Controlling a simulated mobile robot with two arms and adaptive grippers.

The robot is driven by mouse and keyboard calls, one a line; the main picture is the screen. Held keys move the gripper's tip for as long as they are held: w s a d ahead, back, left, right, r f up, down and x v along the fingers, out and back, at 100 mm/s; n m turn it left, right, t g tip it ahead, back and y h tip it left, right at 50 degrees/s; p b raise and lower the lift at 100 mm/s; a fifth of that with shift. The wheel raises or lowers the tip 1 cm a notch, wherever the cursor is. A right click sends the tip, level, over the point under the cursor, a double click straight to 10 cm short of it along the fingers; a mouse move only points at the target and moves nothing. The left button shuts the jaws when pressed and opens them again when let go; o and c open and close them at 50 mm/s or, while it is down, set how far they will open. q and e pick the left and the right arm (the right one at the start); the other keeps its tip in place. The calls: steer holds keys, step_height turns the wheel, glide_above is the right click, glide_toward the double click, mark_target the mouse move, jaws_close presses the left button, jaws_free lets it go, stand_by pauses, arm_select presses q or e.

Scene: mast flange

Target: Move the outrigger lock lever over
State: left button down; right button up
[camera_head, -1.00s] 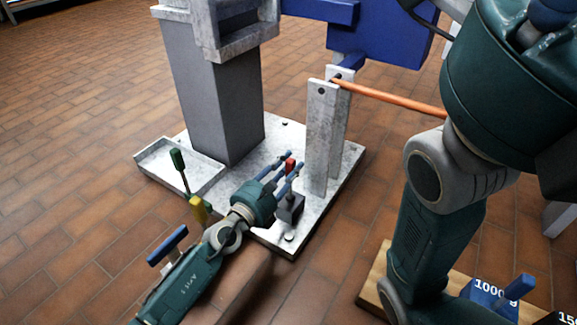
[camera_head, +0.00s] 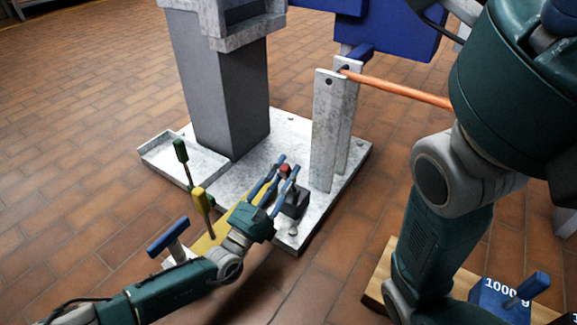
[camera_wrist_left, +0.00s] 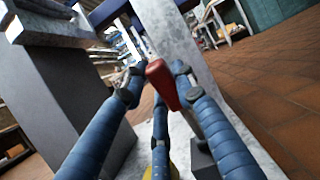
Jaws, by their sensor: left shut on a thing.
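The lever with a red grip (camera_head: 285,169) rises from a dark block (camera_head: 295,203) at the front right of the pale base plate. I take it for the outrigger lock lever. It leans a little left in the head view. My left gripper (camera_head: 284,166) is shut on the red grip, with fingers on both sides of it. In the left wrist view the red grip (camera_wrist_left: 160,82) stands between the blue fingers (camera_wrist_left: 158,78). The lever's lower part is mostly hidden by the fingers. My right arm shows at the right, but its gripper is out of view.
A grey column (camera_head: 228,100) stands on the base plate (camera_head: 350,160). Two upright pale plates (camera_head: 328,130) hold an orange rod (camera_head: 395,88). Green (camera_head: 181,152), yellow (camera_head: 202,198) and blue (camera_head: 168,236) handles stand left of my left gripper. A blue weight (camera_head: 490,297) sits at lower right.

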arm_select(q)
steer(key=shift+s+a+f+t+h, duration=0.4)
steer(key=shift+s+t, duration=0.15)
steer(key=shift+s+a+f+t+h, duration=0.4)
steer(key=shift+s+t, duration=0.15)
